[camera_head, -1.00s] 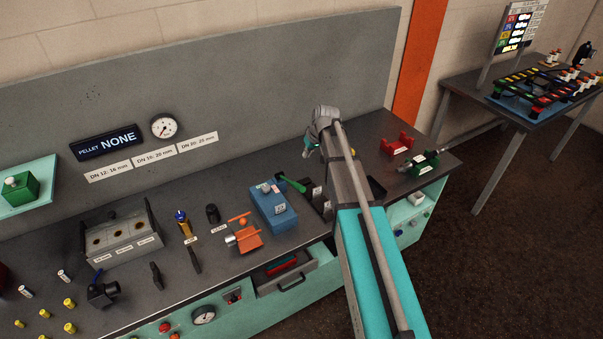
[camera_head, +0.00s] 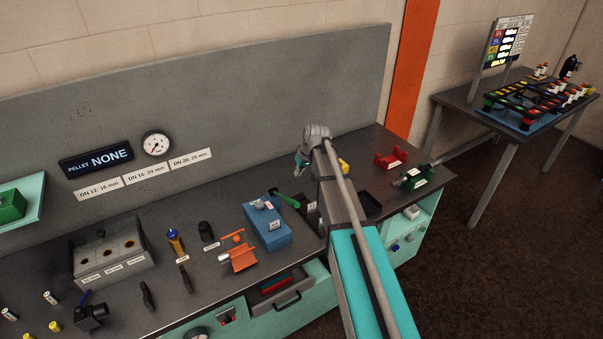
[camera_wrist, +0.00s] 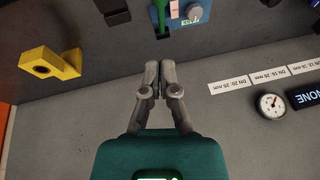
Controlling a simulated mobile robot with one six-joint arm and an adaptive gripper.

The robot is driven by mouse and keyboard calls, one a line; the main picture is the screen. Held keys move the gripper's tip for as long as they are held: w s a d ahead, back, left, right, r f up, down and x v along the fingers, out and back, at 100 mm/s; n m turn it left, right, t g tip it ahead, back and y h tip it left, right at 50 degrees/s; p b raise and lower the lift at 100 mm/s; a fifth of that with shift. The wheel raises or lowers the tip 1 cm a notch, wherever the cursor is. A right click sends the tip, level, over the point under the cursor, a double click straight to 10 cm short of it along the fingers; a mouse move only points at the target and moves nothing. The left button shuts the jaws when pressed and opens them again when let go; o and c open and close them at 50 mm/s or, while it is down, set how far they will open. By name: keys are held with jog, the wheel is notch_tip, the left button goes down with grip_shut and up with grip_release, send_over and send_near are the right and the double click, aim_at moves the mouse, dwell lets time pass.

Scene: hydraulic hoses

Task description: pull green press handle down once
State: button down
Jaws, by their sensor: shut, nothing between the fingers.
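The green press handle (camera_head: 286,199) is a lever at the back right of a blue box (camera_head: 268,224) on the bench. It also shows at the top edge of the wrist view (camera_wrist: 160,14), cut off by the frame. My gripper (camera_head: 300,164) is above the bench, behind and a little right of the handle in the head view. In the wrist view, my gripper's fingers (camera_wrist: 160,66) are together and empty, apart from the handle. The wrist view looks toward the back panel, and the handle lies beyond the fingertips.
A yellow bracket (camera_wrist: 50,63) is left of the fingers in the wrist view. The grey back panel (camera_head: 230,95) rises behind the bench, with a gauge (camera_head: 156,143). A red holder (camera_head: 391,158) and dark tray (camera_head: 370,203) are right of my arm. A side table (camera_head: 455,97) stands farther right.

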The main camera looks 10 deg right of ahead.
jog(key=shift+w+a+f+b, duration=0.1)
jog(key=shift+a+f+b, duration=0.2)
jog(key=shift+f+b, duration=1.4)
jog(key=shift+s+a+f+b, duration=0.1)
jog(key=shift+a+f+b, duration=0.25)
jog(key=shift+f+b, duration=1.35)
jog(key=shift+w+a+f+b, duration=0.1)
jog(key=shift+a+f+b, duration=0.2)
jog(key=shift+f+b, duration=1.4)
jog(key=shift+f, duration=0.15)
